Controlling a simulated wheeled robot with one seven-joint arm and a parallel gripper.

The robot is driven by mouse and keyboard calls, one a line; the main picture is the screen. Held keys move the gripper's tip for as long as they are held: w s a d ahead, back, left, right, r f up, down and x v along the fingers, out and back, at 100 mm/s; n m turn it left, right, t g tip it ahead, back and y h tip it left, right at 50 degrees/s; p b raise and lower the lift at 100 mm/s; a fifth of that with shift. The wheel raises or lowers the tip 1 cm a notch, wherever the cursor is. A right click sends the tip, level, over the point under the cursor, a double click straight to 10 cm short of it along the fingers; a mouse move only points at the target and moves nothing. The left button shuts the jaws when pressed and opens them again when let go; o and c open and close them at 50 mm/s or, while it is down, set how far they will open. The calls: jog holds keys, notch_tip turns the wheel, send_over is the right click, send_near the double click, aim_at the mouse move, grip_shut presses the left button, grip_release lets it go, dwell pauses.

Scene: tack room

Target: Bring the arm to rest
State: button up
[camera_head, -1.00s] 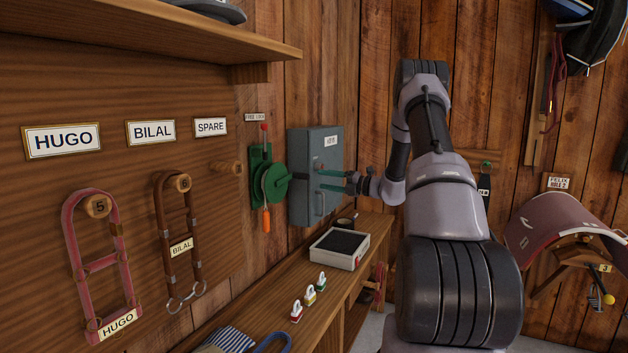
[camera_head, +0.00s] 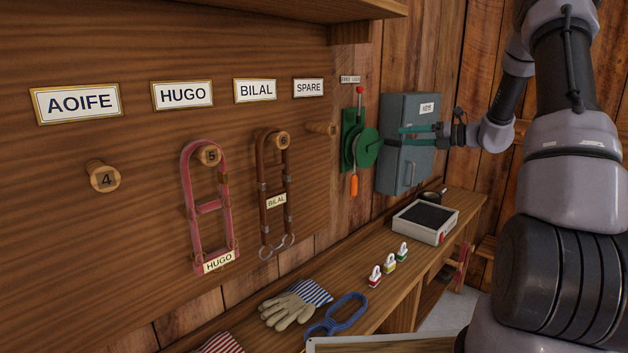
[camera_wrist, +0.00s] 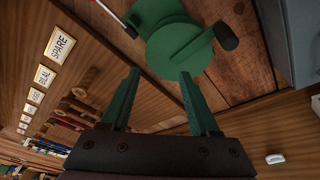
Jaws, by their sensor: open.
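My gripper (camera_head: 408,138) has two green fingers and is open and empty. In the head view it reaches left across the front of a grey metal wall cabinet (camera_head: 402,176). In the wrist view the spread fingers of my gripper (camera_wrist: 158,82) point towards a round green wall device (camera_wrist: 180,46) with a dark knob. That device (camera_head: 366,147) also shows in the head view, with a red-tipped lever and an orange handle below. A gap seems to lie between fingertips and device. My arm comes in from the right, its elbow cut off by the top edge.
A bench (camera_head: 352,280) below holds a shallow tray (camera_head: 426,222), several small padlock-like items (camera_head: 389,262), gloves (camera_head: 290,306) and a blue looped item (camera_head: 337,316). Red and brown halters (camera_head: 206,207) hang on wall pegs at left. A shelf (camera_head: 290,8) overhangs above.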

jog(key=s+a+r+n+g+h, duration=0.25)
jog(key=s+a+r+n, duration=0.2)
jog(key=s+n, duration=0.35)
jog(key=s+a+r+n+g+h, duration=0.2)
jog(key=s+a+r+n+g, duration=0.15)
jog(key=s+a+n, duration=0.55)
jog(key=s+d+r+n+t+h, duration=0.1)
jog(key=s+d+n+t+h, duration=0.1)
jog(key=s+n, duration=0.4)
jog(key=s+d+r+n+t+h, duration=0.1)
jog(key=s+d+n+h, duration=0.3)
jog(key=s, duration=1)
jog(key=n+t+h, duration=0.1)
jog(key=n, duration=0.2)
jog(key=shift+r, duration=0.4)
